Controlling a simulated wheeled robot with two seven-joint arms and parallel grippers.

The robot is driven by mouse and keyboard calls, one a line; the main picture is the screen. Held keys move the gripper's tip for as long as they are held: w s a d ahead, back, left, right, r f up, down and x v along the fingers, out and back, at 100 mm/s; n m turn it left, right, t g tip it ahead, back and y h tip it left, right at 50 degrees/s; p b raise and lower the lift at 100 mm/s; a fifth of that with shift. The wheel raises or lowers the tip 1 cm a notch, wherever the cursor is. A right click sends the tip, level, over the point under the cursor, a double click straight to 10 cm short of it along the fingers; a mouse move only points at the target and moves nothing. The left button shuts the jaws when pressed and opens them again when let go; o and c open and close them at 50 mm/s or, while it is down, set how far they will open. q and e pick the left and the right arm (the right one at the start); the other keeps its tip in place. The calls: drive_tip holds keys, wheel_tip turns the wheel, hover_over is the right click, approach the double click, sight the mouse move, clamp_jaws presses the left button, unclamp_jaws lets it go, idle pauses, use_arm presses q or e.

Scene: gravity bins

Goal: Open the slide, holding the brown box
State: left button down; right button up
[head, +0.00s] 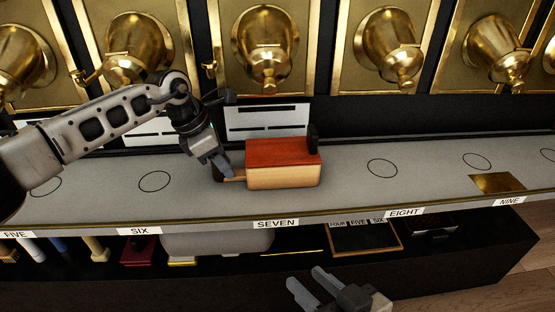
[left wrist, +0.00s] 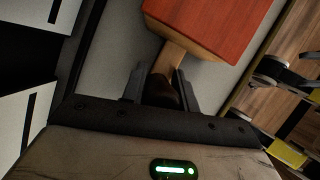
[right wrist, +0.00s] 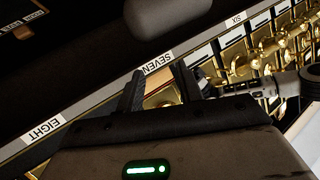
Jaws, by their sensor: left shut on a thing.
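The brown box (head: 283,170) has a red-brown top and pale wooden sides. It sits on the grey counter above the SEVEN label, with a black round part at its right end. My left gripper (head: 222,172) is shut on the wooden handle at the box's left end. In the left wrist view the handle (left wrist: 168,62) runs between the fingers to the box (left wrist: 208,25). My right gripper (head: 305,279) is open and empty, in front of and below the counter edge. Brass bins (head: 265,45) line the back wall. I cannot tell which part is the slide.
Black circles mark the counter, one (head: 382,168) on bare surface right of the box. A brass plate (head: 497,183) lies above NINE. The lower shelf holds a grey bin (head: 217,243), a dark tray (head: 363,238) and several handled items at the left. White cards (head: 267,121) stand behind the box.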

idle(0.8)
drive_tip(key=c, duration=0.5)
drive_tip(key=shift+w+a, duration=0.1)
drive_tip(key=shift+w, duration=0.1)
clamp_jaws()
drive_tip(key=w+a+g+y, duration=0.3)
drive_tip(key=w+a, duration=0.1)
drive_tip(key=w, duration=0.2)
wheel_tip(320, 180, up, 20)
drive_tip(key=f+m+g+h, duration=0.1)
drive_tip(key=m+g+h, duration=0.35)
drive_tip(key=h, duration=0.25)
hover_over(291, 146)
drive_tip(key=s+d, duration=0.1)
drive_tip(key=s, duration=0.1)
drive_tip(key=shift+n+g, duration=0.35)
drive_tip(key=shift+n, duration=0.1)
drive_tip(key=shift+w+f, duration=0.15)
drive_tip(key=shift+f, duration=3.95)
